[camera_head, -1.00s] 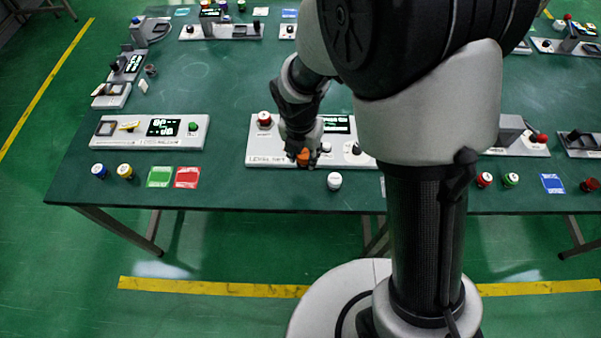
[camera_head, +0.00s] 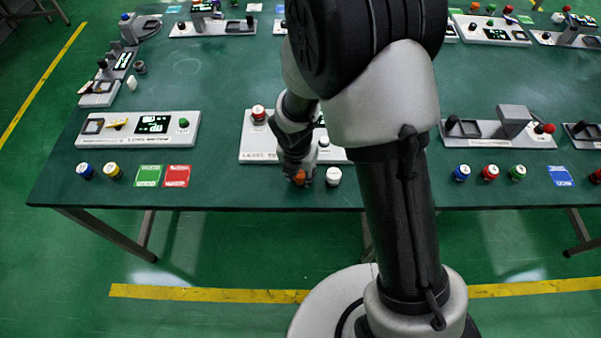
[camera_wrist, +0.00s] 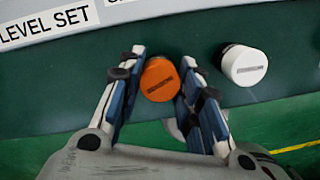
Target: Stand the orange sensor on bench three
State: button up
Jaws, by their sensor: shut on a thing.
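The orange sensor (camera_head: 299,177) is a small orange cylinder with a dark label on its top. In the wrist view it (camera_wrist: 159,82) sits between the two fingers of my gripper (camera_wrist: 162,66), which is shut on it. In the head view my gripper (camera_head: 303,174) is low over the green table (camera_head: 215,195), just in front of a white panel marked LEVEL SET (camera_head: 257,152). I cannot tell whether the sensor touches the table. No label reading bench three is legible.
A white cylinder (camera_head: 334,176) stands close to the right of the sensor. Left are green (camera_head: 148,176) and red (camera_head: 177,176) cards and blue (camera_head: 85,170) and yellow (camera_head: 112,171) cylinders. Another panel (camera_head: 137,129) lies behind them. The table's front edge is near.

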jog(key=shift+f, duration=0.2)
jog(key=o, duration=1.1)
notch_tip(320, 180, up, 12)
jog(key=s+p, duration=0.1)
jog(key=p, duration=0.4)
jog(key=shift+s+a+r, duration=0.2)
jog(key=shift+s+a, duration=0.15)
notch_tip(320, 180, up, 10)
jog(key=m+t, duration=0.1)
jog(key=m, duration=0.8)
send_over(298, 178)
jog(key=s+d, duration=0.2)
jog(key=d, duration=0.3)
jog(key=s+d+r+m, duration=0.4)
jog(key=s+r+m, duration=0.1)
jog(key=r+m, duration=0.2)
jog(key=s+d+r+m+t, duration=0.1)
jog(key=s+d+r+m, duration=0.1)
jog(key=s+m, duration=0.3)
jog(key=s+d+r+m+t, duration=0.1)
jog(key=s+d+r+m, duration=0.1)
jog(key=s+m, duration=0.4)
jog(key=shift+d+r+m+y, duration=0.15)
jog(key=shift+r+m+y, duration=0.4)
jog(key=shift+m, duration=1.55)
